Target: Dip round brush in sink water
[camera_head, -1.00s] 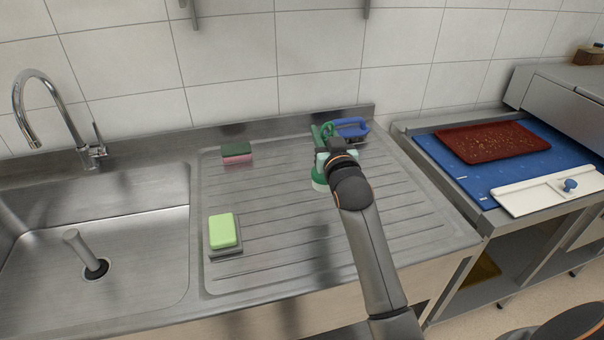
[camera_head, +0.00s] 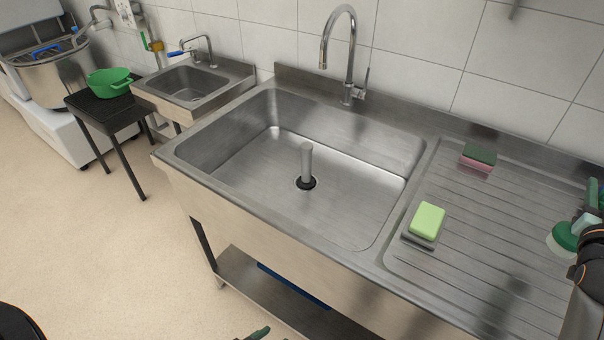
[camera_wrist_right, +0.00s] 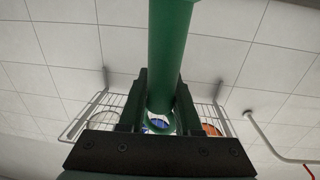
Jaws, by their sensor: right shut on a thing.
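The round brush (camera_head: 565,238) has a green head with a pale underside. It is at the right edge of the head view, above or on the ribbed drainboard; contact cannot be told. My right gripper (camera_head: 590,222) is partly cut off there. In the right wrist view, my right gripper (camera_wrist_right: 160,85) is shut on the brush's green handle (camera_wrist_right: 168,50). The sink basin (camera_head: 245,150) lies left of the brush, with a grey standpipe (camera_head: 307,160) upright in its drain. A line along the inner walls may be a clear water surface.
A light green sponge (camera_head: 427,220) and a pink sponge with a dark green top (camera_head: 478,158) lie on the drainboard (camera_head: 460,270) between basin and brush. The tap (camera_head: 350,50) arches behind the basin. A smaller sink (camera_head: 195,85) and a green colander (camera_head: 110,82) are far left.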

